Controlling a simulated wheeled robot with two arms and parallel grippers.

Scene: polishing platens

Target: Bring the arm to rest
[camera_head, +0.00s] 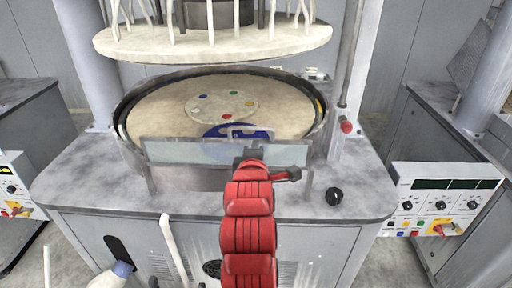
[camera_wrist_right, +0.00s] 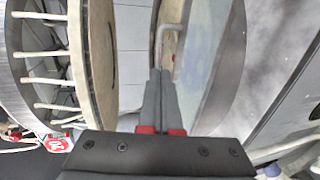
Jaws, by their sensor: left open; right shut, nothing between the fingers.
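My right arm is the red arm (camera_head: 248,225), stretched forward from the bottom middle in the head view. Its gripper (camera_head: 250,153) is at the clear guard panel (camera_head: 185,152) in front of the polishing platen (camera_head: 150,105). My left gripper (camera_head: 178,284) shows only as dark tips at the bottom edge of the head view, apart from each other; the rest is out of frame.
A round carrier plate (camera_head: 215,45) with several white rods hangs above the platen. A black knob (camera_head: 334,196) sits on the machine's top. A control panel (camera_head: 445,200) stands at right, another (camera_head: 14,185) at left. A white pipe (camera_head: 174,245) rises at the front.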

